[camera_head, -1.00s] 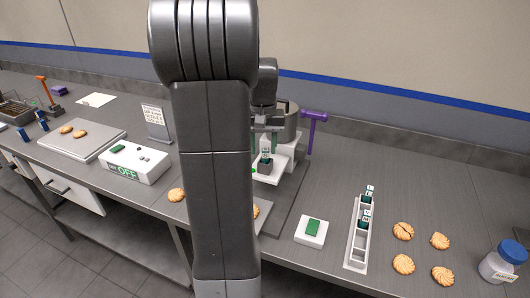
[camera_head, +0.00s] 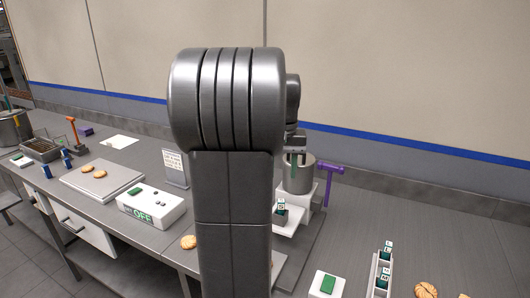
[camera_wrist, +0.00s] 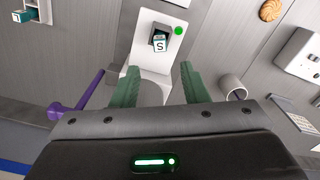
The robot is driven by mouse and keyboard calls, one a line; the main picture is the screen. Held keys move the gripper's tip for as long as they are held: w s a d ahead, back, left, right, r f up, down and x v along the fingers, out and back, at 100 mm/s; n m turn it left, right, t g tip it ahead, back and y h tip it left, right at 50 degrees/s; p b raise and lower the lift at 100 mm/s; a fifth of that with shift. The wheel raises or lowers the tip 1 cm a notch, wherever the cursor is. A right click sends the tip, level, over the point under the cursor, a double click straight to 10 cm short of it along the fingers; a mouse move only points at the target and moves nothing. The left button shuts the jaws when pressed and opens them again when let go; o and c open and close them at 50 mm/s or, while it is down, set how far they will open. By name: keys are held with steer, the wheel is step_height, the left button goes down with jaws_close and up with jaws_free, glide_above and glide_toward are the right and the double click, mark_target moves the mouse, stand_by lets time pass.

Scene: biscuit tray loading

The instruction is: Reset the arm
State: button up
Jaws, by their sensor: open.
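My gripper (camera_wrist: 158,70) is open, with two green fingers spread apart and nothing between them in the wrist view. It is above a white stand (camera_wrist: 146,58) that carries a small dark holder with a tile lettered S (camera_wrist: 160,44). The tile also shows in the head view (camera_head: 281,205), just right of my arm.
A purple handle (camera_head: 325,170) and a metal pot (camera_head: 299,178) stand close to the gripper. A white box marked OFF (camera_head: 151,205), a tile rack (camera_head: 379,272), a green-topped white block (camera_head: 327,285) and biscuits (camera_head: 427,290) lie on the bench.

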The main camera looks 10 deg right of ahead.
step_height(320, 180, down, 13)
steer(key=shift+r, duration=0.1)
steer(key=shift+s+r, duration=0.15)
steer(key=shift+s, duration=0.1)
steer(key=shift+w+r, duration=0.1)
